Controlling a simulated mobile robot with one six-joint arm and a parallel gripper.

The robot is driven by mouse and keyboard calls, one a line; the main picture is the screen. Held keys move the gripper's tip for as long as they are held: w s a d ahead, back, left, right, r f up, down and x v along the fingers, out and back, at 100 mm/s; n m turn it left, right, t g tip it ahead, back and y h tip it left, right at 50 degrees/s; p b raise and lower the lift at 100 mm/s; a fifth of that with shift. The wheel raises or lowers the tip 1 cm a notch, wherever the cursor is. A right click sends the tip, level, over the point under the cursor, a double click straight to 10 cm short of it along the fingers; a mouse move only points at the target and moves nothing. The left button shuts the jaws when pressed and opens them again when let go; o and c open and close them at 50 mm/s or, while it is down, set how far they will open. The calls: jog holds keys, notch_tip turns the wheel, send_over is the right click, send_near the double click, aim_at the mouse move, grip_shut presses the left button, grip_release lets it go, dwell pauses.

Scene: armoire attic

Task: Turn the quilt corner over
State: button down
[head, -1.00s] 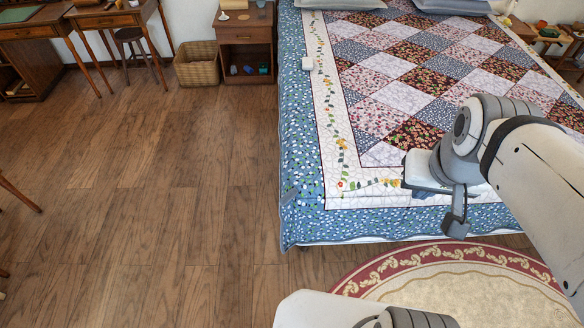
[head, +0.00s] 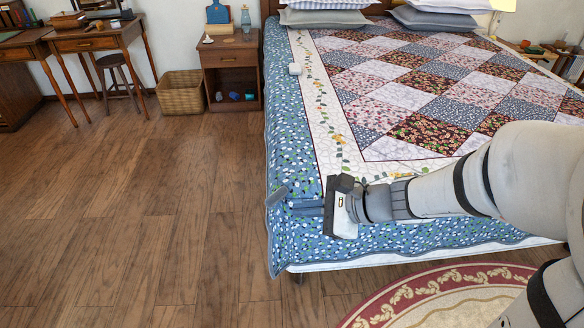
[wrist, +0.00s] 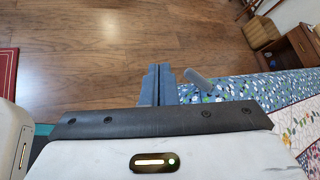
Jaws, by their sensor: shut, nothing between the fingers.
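The patchwork quilt (head: 400,97) lies flat over the bed, with a blue floral border (head: 395,225) hanging at its near left corner. A grey tab (head: 277,196) sits at the border's left edge; it also shows in the wrist view (wrist: 197,77). My gripper (head: 294,206) is shut and empty, its fingers pointing left beside the tab, close above the border. In the wrist view the fingers (wrist: 160,69) are together, just left of the tab, with floor beyond. I cannot tell if they touch the tab or cloth.
Pillows (head: 335,17) are at the head of the bed. A nightstand (head: 232,58), a basket (head: 181,94) and a desk stand behind left. The wooden floor left is clear; a round rug (head: 440,290) lies in front.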

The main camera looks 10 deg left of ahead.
jog(key=w+f+m+t+b, duration=0.2)
jog(key=w+f+m+b, duration=0.25)
jog(key=f, duration=0.25)
jog(key=w+f+m+t+b, duration=0.2)
jog(key=w+f+m+b, duration=0.1)
jog(key=f+m+b, duration=0.3)
jog(key=w+a+f+n+b, duration=0.1)
jog(key=w+a+f, duration=0.3)
jog(key=a, duration=0.4)
jog(key=shift+w+a+f+t, duration=0.3)
jog(key=shift+w, duration=0.2)
